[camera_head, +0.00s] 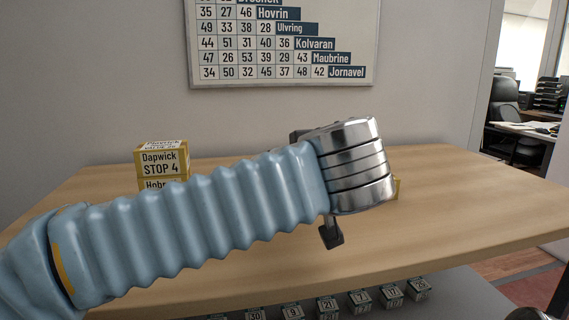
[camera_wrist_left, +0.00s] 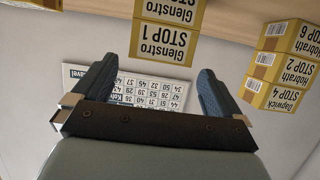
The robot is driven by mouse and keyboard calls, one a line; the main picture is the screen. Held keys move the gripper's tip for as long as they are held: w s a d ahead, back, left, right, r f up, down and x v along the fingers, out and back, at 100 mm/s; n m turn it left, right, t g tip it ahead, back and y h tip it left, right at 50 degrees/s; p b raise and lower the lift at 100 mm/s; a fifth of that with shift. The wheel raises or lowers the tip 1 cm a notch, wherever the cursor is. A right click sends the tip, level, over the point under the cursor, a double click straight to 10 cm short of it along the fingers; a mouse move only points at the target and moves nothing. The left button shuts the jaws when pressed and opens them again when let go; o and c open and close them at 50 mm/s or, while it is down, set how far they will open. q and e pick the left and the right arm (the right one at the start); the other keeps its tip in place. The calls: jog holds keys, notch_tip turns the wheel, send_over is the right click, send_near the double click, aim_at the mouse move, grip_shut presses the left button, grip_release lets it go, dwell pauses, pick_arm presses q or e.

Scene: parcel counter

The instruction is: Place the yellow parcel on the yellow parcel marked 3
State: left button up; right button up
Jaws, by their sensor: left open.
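A stack of yellow parcels with white labels stands at the left back of the counter; its top parcel reads Dapwick STOP 4 (camera_head: 163,146), above a Hobrath parcel (camera_head: 150,184). In the left wrist view, which is upside down, this stack shows at the right, with the STOP 4 parcel (camera_wrist_left: 272,94). Glenstro parcels show at the top middle, one marked STOP 1 (camera_wrist_left: 135,40). My left gripper (camera_wrist_left: 157,68) is open and empty, its fingers pointing towards the Glenstro parcels. In the head view my wrist hides most of what is behind it. I read no parcel marked 3.
The wooden counter (camera_head: 455,205) is clear at the right. A number board (camera_head: 285,45) hangs on the wall behind. Several small numbered cubes (camera_head: 327,306) stand in a row below the counter's front edge. A sliver of yellow (camera_head: 398,187) shows beside my left wrist.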

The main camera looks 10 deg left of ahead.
pick_arm(q)
jog(key=shift+v, duration=1.6)
